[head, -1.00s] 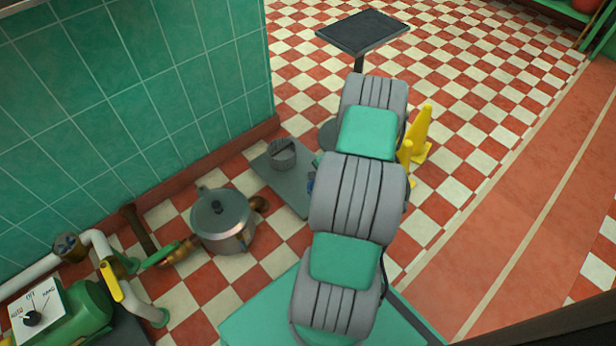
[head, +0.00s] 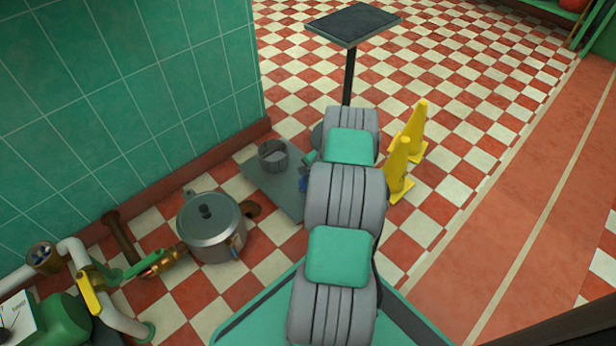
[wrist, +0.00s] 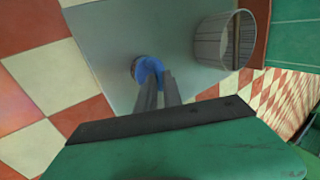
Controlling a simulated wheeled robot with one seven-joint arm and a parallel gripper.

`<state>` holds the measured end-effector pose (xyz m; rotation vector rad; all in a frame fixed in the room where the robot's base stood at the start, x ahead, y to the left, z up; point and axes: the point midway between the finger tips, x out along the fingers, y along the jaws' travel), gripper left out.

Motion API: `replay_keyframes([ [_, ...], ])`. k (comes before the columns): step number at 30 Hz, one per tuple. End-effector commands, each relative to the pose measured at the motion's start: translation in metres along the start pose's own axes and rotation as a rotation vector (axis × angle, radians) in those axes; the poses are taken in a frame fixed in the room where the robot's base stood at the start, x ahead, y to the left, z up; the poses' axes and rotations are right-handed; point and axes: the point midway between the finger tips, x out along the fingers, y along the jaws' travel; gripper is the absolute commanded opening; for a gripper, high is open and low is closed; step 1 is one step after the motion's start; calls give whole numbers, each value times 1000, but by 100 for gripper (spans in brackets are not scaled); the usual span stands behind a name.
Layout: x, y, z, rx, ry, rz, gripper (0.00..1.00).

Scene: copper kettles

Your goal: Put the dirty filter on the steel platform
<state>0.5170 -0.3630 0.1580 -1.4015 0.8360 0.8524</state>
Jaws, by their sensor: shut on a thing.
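My gripper (wrist: 160,84) is shut on a small round blue piece with a brownish edge, taken to be the dirty filter (wrist: 148,69). It is low over a flat grey plate on the floor, taken to be the steel platform (wrist: 110,30). I cannot tell whether the piece touches the plate.
A lidded steel pot (head: 210,228) with copper pipes stands left of my arm. Two yellow cones (head: 398,168) stand to the right. A dark-topped stand (head: 352,24) is behind. A green tiled wall (head: 120,90) bounds the left. Checkered floor is free at back right.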

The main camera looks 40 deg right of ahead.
Motion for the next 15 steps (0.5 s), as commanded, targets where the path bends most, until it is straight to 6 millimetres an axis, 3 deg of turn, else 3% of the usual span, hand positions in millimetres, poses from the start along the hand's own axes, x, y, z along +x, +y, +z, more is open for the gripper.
replay_keyframes([
  [1, 2, 1, 0, 0, 0, 0, 0],
  [2, 2, 1, 0, 0, 0, 0, 11],
  [9, 2, 1, 0, 0, 0, 0, 31],
  [15, 2, 1, 0, 0, 0, 0, 32],
])
